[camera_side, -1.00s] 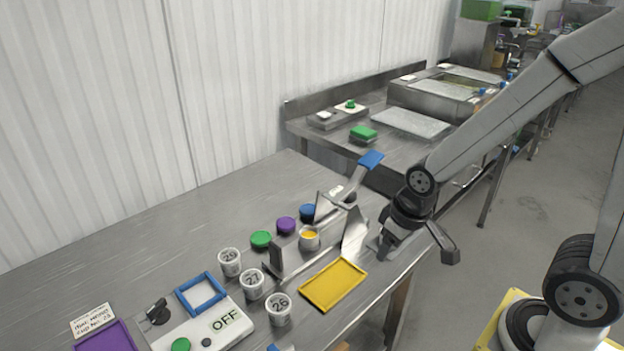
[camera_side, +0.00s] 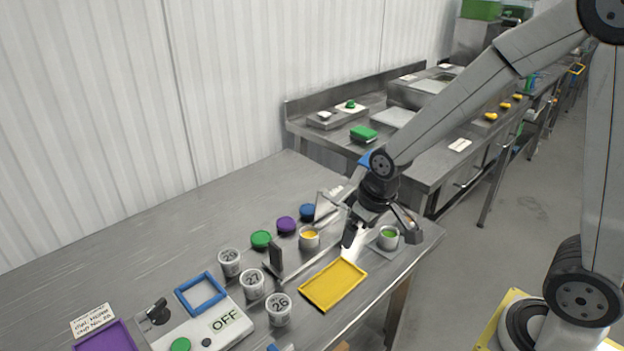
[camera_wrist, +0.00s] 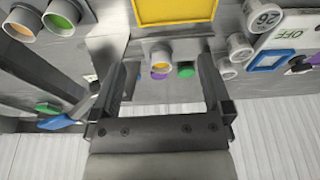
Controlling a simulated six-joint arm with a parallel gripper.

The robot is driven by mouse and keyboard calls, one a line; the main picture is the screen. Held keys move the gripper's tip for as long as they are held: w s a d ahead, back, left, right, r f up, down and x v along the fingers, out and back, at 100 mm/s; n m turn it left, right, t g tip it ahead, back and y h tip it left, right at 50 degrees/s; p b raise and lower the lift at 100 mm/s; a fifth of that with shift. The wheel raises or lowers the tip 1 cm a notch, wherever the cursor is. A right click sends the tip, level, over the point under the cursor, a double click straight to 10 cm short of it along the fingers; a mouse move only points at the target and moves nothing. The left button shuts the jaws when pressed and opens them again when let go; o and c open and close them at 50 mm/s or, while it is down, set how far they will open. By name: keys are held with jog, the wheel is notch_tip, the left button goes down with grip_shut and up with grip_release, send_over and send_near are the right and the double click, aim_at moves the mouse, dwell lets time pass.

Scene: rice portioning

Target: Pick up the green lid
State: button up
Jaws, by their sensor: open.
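The green lid (camera_side: 261,240) is a small round disc lying flat on the steel table, at the left end of a row with a purple lid (camera_side: 286,225) and a blue lid (camera_side: 307,212). In the wrist view the green lid (camera_wrist: 186,70) shows between my fingers, near the right one, with the purple lid (camera_wrist: 158,75) beside it. My gripper (camera_side: 378,230) is open and empty. It is above the table, to the right of the lids and apart from them. It also shows in the wrist view (camera_wrist: 167,68).
A cup with yellow contents (camera_side: 309,240) stands near the lids. A cup with green contents (camera_side: 388,238) stands right of my gripper. A blue-handled scoop lies behind it.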

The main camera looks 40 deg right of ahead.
jog(key=w+a+f+n, duration=0.1)
jog(key=w+a+f, duration=0.15)
jog(key=w, duration=1.15)
send_near(261, 237)
jog(key=shift+w+d+f+n+y, duration=0.15)
jog(key=shift+f+n+y, duration=0.2)
jog(key=shift+f, duration=0.3)
jog(key=shift+x, duration=1.3)
jog(key=shift+x, duration=2.65)
jog(key=shift+d, duration=0.2)
jog(key=c, duration=1)
